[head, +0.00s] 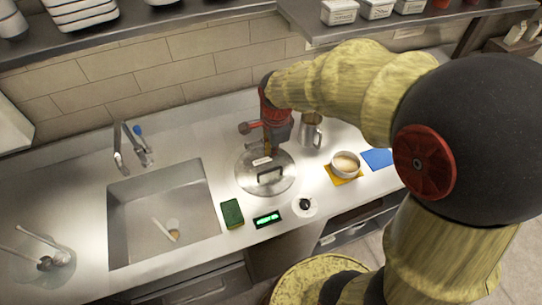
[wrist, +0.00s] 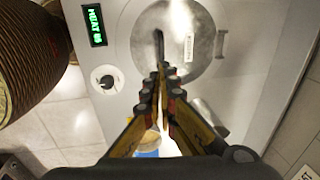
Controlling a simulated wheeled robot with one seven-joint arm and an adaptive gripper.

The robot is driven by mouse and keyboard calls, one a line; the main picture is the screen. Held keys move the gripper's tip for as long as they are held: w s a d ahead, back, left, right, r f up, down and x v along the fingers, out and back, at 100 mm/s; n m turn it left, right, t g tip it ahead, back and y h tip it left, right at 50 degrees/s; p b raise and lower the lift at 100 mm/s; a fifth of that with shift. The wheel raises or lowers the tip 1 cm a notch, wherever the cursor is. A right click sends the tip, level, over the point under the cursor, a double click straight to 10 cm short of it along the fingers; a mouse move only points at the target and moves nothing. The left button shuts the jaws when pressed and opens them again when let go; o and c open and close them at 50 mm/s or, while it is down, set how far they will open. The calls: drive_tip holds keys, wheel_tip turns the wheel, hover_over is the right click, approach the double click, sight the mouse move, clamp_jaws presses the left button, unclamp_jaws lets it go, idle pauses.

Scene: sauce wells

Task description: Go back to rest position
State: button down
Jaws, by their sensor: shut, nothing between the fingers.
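My gripper (head: 269,148) hangs over the far part of the round metal lid (head: 282,186) on the counter in the head view. In the wrist view my gripper (wrist: 161,72) has its fingers together with nothing between them. The lid (wrist: 185,20) shows beyond the fingertips there, partly hidden by them. The lid has a dark handle and a pale label. I cannot tell whether the fingertips touch the lid.
A metal pitcher (head: 310,133) stands just right of my gripper. Further right are a bowl (head: 346,164) on a yellow mat and a blue mat (head: 378,159). A green sponge (head: 232,213), lit display (head: 267,219) and knob (head: 304,206) sit in front. The sink (head: 140,208) is left.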

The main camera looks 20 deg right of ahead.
drive_tip(key=shift+r, duration=0.65)
drive_tip(key=s+r+n+t+b, duration=0.1)
drive_tip(key=s+r+n, duration=0.3)
drive_tip(key=s+n, duration=0.5)
drive_tip(key=s+r+n+t+b, duration=0.2)
drive_tip(key=s+r+n+b, duration=0.2)
drive_tip(key=s+n, duration=0.5)
drive_tip(key=shift+a+t, duration=0.3)
drive_tip(key=shift+a, duration=0.15)
